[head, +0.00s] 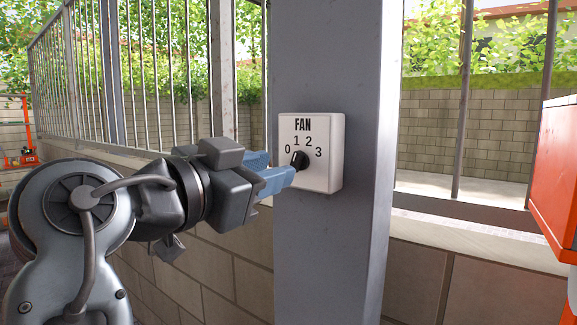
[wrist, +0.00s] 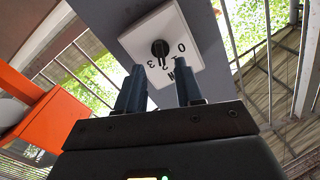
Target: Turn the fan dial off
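The fan dial is a small black knob (head: 299,160) on a white box (head: 325,140) marked FAN with 0, 1, 2 and 3. The box is fixed to a grey post. In the head view the knob looks roughly upright, but I cannot tell exactly which number it points to. In the wrist view the knob (wrist: 160,48) sits beyond and between the fingers, on the tilted white box (wrist: 180,25). My gripper (head: 278,174) has blue fingers close in front of the dial. In the wrist view my gripper (wrist: 161,84) is open, with nothing between the fingers.
The grey post (head: 330,260) stands in front of a low block wall (head: 240,270) with metal railings (head: 150,60). An orange cabinet (head: 556,175) stands at the right edge. The space directly before the box is clear apart from my arm.

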